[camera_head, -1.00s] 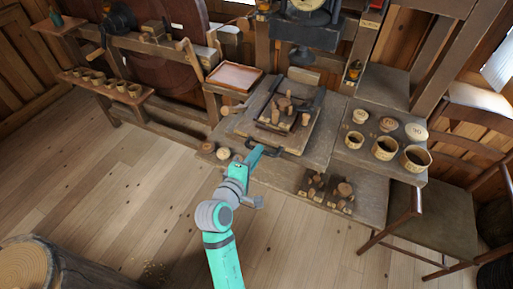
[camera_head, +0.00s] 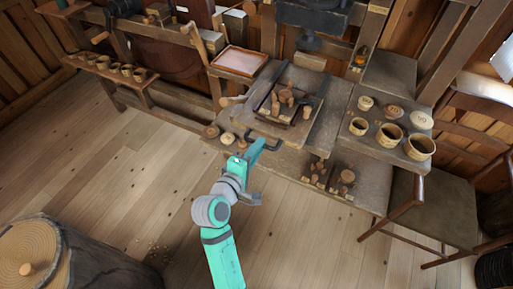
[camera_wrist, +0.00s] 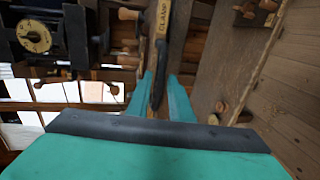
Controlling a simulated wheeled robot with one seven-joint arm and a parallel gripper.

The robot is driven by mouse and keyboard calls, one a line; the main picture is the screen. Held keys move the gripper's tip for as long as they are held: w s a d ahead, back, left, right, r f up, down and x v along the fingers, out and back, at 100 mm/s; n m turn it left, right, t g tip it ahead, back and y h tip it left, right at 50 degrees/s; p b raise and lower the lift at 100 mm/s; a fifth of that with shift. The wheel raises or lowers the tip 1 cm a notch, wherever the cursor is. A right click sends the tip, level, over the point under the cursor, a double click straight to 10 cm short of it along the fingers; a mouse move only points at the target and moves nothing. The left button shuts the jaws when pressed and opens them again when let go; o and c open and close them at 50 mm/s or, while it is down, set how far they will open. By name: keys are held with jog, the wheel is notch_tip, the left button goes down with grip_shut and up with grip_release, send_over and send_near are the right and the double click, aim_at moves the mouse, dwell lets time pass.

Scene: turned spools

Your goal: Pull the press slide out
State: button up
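The press slide (camera_head: 267,126) is a flat wooden board carrying several wooden pegs and turned pieces, lying on the bench below the dark press (camera_head: 312,14). A black bar handle (camera_head: 272,148) sits at its front edge, which hangs over the bench front. My gripper (camera_head: 257,147) is at the left part of this handle. In the wrist view, the two teal fingers (camera_wrist: 162,95) stand close on either side of a dark bar (camera_wrist: 157,88), which looks like the handle. The fingertips' contact is partly hidden.
A shallow tray (camera_head: 239,51) stands left of the slide. Cups and lids line the right shelf (camera_head: 352,142). Wooden pieces sit on a low ledge (camera_head: 375,190) at front right. A chair (camera_head: 432,207) stands right, a stump (camera_head: 92,262) lower left. The floor around my arm is clear.

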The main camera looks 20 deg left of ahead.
jog(key=v, duration=1)
jog(key=shift+s, duration=0.35)
